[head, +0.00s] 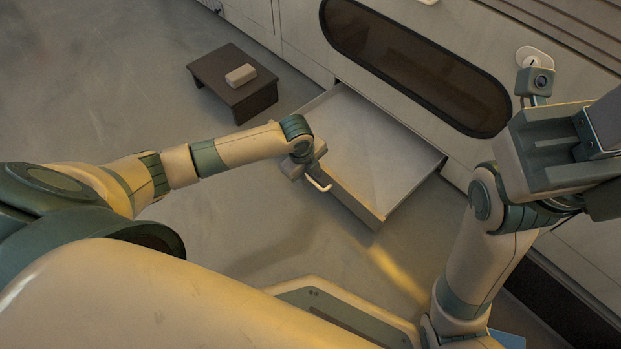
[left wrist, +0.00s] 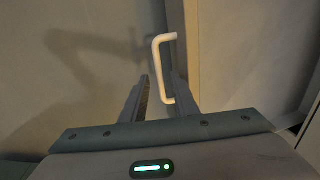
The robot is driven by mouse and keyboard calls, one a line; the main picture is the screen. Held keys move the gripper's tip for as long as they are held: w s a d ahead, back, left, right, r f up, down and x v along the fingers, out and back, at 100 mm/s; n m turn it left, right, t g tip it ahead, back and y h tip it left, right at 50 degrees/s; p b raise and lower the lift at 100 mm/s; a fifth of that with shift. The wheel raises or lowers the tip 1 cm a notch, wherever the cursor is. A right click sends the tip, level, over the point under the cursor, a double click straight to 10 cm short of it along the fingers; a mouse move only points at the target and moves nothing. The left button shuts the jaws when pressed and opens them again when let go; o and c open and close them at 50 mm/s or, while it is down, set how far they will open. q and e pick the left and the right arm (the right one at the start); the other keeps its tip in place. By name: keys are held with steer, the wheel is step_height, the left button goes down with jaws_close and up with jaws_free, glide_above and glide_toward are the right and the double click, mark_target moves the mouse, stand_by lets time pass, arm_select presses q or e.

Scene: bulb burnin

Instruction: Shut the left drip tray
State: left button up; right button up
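The left drip tray (head: 380,150) is a wide, shallow drawer standing pulled out from the low front of the pale cabinet; it looks empty. Its white bar handle (head: 319,184) is on the tray's front face. My left gripper (head: 312,176) is at that handle. In the left wrist view, the fingers of my left gripper (left wrist: 161,86) are apart. The white handle (left wrist: 158,65) shows between them, nearer the right finger; I cannot tell whether they touch. My right arm is raised at the right; its fingertips do not show clearly.
A small dark table (head: 228,88) with a pale block (head: 240,75) on it stands left of the tray. The cabinet (head: 285,45) has a dark oval window (head: 415,65) above the tray. The floor (head: 110,60) in front is clear.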

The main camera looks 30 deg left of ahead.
arm_select(q)
jaws_close()
stand_by(1.5)
